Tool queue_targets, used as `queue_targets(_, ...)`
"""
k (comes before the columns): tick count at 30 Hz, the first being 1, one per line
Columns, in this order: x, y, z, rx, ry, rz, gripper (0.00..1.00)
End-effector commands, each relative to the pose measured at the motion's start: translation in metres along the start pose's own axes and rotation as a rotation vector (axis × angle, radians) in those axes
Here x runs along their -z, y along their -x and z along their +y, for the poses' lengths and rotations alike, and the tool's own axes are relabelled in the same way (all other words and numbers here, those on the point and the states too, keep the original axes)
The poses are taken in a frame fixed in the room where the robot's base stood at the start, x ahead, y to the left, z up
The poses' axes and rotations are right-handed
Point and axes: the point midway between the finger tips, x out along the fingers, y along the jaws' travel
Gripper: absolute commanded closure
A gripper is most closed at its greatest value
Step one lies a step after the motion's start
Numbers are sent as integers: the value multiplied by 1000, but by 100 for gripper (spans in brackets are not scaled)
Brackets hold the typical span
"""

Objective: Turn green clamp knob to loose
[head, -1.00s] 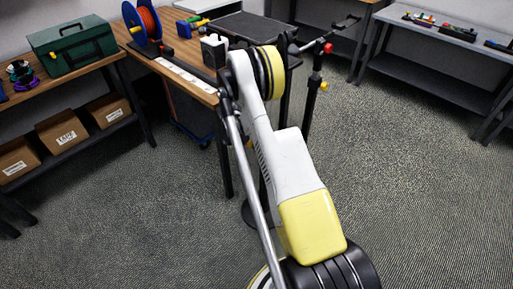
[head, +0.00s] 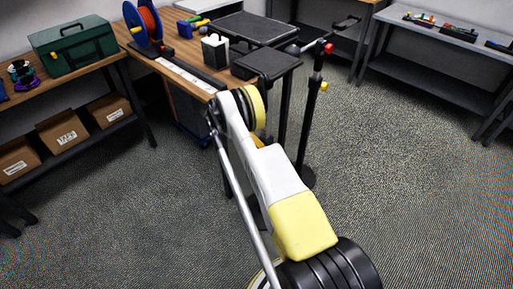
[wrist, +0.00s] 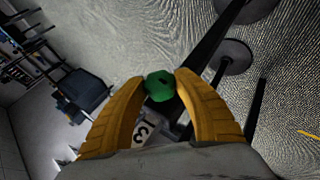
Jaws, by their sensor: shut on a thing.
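The green clamp knob (wrist: 159,87) shows in the middle of the wrist view. It is a small faceted green piece with a dark mark on its face. My gripper (wrist: 161,80) has its two yellow-orange fingers on either side of the knob and is shut on it. A white label with dark digits (wrist: 144,131) sits just below the knob, between the fingers. The rest of the clamp is largely hidden by the fingers and palm. In the head view my arm hides the knob, and the knob's turn position cannot be told.
A black stand with a red top (head: 328,48) stands right of my arm. A green toolbox (head: 73,49) is at left. Carpet is clear at right.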

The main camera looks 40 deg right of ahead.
Motion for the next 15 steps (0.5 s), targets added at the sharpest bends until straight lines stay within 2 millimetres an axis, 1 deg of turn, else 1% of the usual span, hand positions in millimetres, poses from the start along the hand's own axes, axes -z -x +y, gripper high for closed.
queue_targets(9,-1,-1,0,-1,1,-3,94)
queue_targets(10,-1,-1,0,-1,1,-3,61)
queue_targets(12,-1,-1,0,-1,1,-3,42)
queue_targets(15,-1,-1,0,-1,0,-2,42)
